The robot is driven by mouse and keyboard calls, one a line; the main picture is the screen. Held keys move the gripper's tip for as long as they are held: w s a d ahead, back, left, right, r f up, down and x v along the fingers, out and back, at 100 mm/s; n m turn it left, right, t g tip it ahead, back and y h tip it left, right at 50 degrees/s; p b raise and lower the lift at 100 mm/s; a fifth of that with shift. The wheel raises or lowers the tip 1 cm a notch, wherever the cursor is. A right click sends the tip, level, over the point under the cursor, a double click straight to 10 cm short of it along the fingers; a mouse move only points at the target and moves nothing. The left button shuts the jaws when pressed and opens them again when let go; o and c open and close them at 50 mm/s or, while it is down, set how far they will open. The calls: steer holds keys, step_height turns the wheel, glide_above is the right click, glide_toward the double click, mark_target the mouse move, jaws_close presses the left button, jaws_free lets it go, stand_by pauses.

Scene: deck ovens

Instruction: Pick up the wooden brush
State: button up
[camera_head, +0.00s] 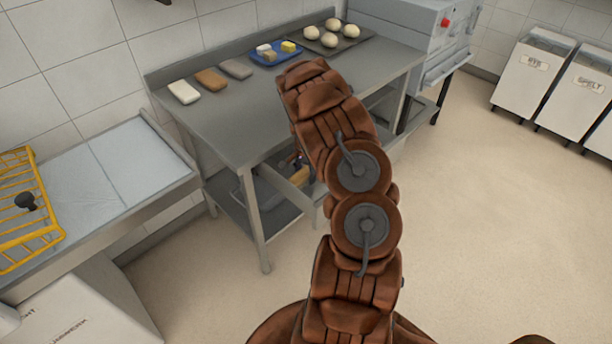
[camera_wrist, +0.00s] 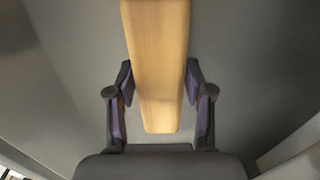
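A long pale wooden piece, which looks like the wooden brush (camera_wrist: 160,60), runs down the middle of the wrist view. Its lower end is square and lies between my fingers. A small wooden part also shows beside my arm in the head view (camera_head: 300,177), under the tabletop. My gripper (camera_wrist: 160,75) has its two fingers spread, one on each side of the wood. The fingertips are very close to its edges; I cannot tell if they touch. No bristles are visible. My arm hides most of the gripper in the head view.
The steel table (camera_head: 235,115) stands over a lower shelf (camera_head: 235,205). On top are several flat blocks, a blue tray (camera_head: 262,60) and a dark tray of dough balls (camera_head: 352,43). A yellow basket (camera_head: 35,240) is at left.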

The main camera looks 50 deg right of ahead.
mark_target(305, 171)
steer(key=c, duration=0.8)
steer(key=shift+r, duration=0.1)
steer(key=shift+r+b, duration=1.8)
steer(key=shift+r, duration=3.1)
